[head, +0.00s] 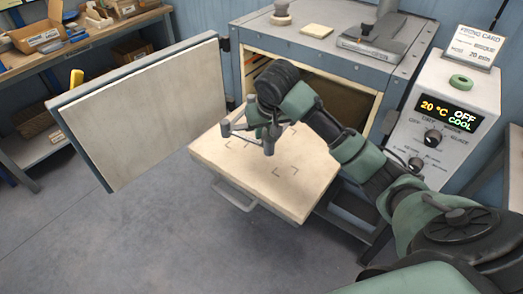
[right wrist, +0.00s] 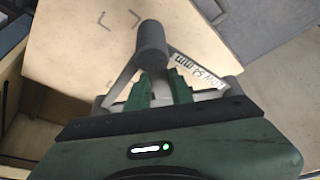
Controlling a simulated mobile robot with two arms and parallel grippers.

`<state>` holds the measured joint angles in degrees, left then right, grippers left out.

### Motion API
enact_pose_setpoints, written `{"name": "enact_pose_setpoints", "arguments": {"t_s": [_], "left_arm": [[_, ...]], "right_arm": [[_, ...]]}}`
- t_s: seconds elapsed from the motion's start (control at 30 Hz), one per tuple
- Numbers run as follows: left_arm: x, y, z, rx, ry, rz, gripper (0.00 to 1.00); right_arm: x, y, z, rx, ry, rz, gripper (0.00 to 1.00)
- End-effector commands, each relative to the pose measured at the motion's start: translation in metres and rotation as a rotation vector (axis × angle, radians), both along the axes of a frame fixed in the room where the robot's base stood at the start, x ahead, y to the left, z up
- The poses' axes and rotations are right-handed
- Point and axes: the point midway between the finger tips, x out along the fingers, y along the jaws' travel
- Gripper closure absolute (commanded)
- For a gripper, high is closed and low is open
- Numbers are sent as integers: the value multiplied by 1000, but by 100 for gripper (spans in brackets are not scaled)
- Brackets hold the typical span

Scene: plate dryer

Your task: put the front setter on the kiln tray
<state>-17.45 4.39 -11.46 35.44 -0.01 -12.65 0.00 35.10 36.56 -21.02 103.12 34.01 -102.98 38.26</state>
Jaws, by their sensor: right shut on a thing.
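A grey setter with a post and spreading arms (head: 239,127) is in my right gripper (head: 262,130), over the pulled-out kiln tray (head: 220,160). In the right wrist view the fingers (right wrist: 158,88) are shut on the setter, whose round dark grey post (right wrist: 152,42) stands up between its arms. One arm carries printed lettering. The pale tray has dark corner marks; some show bare to the right of and below the setter in the head view. I cannot tell whether the setter's feet touch the tray. My left gripper is not in view.
The kiln door (head: 145,110) stands open at left. The kiln (head: 330,50) has small items on top. A control box (head: 445,120) reading 20 °C, OFF, COOL stands at right. A shelf with boxes (head: 80,35) is at far left. The tray's front half is clear.

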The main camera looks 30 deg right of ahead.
Motion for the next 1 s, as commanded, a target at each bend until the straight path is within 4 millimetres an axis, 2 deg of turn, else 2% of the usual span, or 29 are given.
{"name": "enact_pose_setpoints", "arguments": {"t_s": [0.03,0.2,0.33,0.47,0.8,1.0], "left_arm": [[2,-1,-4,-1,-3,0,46],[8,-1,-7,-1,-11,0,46],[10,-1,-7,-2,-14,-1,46],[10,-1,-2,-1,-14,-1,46],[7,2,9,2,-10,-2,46],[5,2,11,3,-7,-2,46]], "right_arm": [[15,-17,15,0,-8,-38,100],[37,-48,48,-1,-5,-106,100],[41,-56,50,-2,1,-123,100],[40,-57,26,-3,7,-124,100],[40,-57,-63,-4,4,-124,100],[41,-56,-96,-3,1,-124,100]]}}
